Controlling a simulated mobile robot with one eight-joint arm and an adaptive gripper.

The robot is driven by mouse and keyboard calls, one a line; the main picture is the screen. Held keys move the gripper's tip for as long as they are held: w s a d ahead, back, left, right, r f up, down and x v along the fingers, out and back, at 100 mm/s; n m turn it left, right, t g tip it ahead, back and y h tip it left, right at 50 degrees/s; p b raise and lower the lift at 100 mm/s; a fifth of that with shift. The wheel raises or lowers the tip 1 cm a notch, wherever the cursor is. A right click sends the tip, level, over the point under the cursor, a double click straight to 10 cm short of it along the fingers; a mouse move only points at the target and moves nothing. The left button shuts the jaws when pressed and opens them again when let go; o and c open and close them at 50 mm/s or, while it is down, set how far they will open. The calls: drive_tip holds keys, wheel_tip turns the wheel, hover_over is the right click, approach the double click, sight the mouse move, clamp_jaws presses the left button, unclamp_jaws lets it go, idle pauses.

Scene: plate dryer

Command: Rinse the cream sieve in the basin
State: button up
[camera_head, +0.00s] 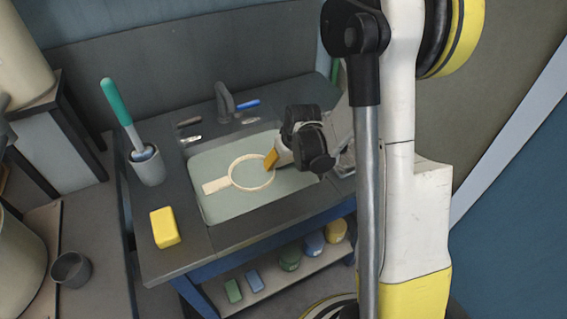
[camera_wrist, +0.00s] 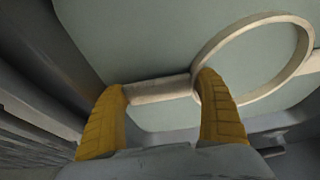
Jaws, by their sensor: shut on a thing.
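The cream sieve (camera_head: 234,182) is a ring with flat bars on opposite sides. It is within the outline of the pale grey-green basin (camera_head: 222,212); I cannot tell whether it touches the bottom. My gripper (camera_head: 271,161), with yellow fingers, is at the ring's right side in the head view. In the wrist view the sieve's bar (camera_wrist: 155,90) runs between the two fingers (camera_wrist: 163,88), with the ring to the right. The gripper is shut on the sieve, and its body hides part of it in the head view.
A dark tap (camera_head: 225,102) stands behind the basin, near a blue item (camera_head: 248,103). A grey cup (camera_head: 148,168) with a teal-handled brush (camera_head: 116,101) and a yellow block (camera_head: 165,228) stand on the left counter. Several coloured items rest on the shelf (camera_head: 268,296) below.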

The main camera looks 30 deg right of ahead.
wheel_tip(320, 180, up, 12)
drive_tip(key=p, duration=0.7)
drive_tip(key=shift+f+p, duration=0.2)
drive_tip(key=shift+p, duration=0.15)
